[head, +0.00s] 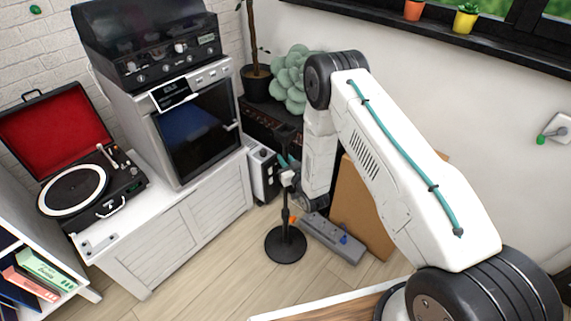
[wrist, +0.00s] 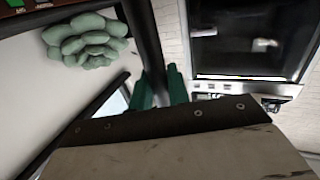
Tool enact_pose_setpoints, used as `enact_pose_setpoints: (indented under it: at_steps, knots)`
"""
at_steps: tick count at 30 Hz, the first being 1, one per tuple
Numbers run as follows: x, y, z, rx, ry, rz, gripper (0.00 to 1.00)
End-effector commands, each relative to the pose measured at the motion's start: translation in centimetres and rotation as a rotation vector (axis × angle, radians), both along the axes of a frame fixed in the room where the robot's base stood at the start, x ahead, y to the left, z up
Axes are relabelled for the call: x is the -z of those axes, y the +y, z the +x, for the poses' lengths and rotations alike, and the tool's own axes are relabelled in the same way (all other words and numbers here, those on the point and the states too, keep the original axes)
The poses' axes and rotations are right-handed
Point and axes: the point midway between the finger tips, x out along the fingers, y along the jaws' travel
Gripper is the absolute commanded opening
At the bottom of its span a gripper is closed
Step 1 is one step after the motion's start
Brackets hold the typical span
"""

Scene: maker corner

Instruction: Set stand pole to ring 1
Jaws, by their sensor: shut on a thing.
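The black stand (head: 286,247) is upright on the wood floor with a round flat base. Its dark pole (head: 284,205) rises to a wider black top piece (head: 287,136). A small orange part (head: 292,219) shows low on the pole; I cannot tell whether it is a ring or a knob. No ring number is readable. My gripper (head: 287,167) is shut on the pole near its upper part. In the wrist view the green fingers (wrist: 160,90) are on either side of the dark pole (wrist: 144,38). The grasp itself is partly hidden.
A grey power strip (head: 335,240) lies on the floor right of the base, before a brown board (head: 358,205). A white cabinet (head: 175,235) bears a turntable (head: 75,190) and an oven (head: 195,130) at left. Open floor lies left of the base.

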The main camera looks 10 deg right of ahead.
Motion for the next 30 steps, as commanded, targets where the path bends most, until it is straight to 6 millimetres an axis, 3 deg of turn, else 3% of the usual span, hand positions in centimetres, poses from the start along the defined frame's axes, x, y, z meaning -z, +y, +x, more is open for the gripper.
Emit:
enact_pose_setpoints:
  at_steps: [3,9,13,22,23,24,30]
  knots:
    - [-3.3,0.0,0.2,0.000,-0.009,0.001,0.00]
    - [-7.0,0.0,0.1,0.000,-0.009,0.002,0.00]
    - [-7.9,0.0,0.1,0.000,-0.009,0.002,0.00]
    - [-7.9,0.0,0.1,0.000,-0.009,0.002,0.00]
    - [-7.9,0.0,0.1,0.000,-0.009,0.002,0.26]
    - [-7.9,0.0,0.1,0.000,-0.008,0.002,0.37]
    - [-7.8,0.0,0.1,0.000,-0.006,0.001,0.37]
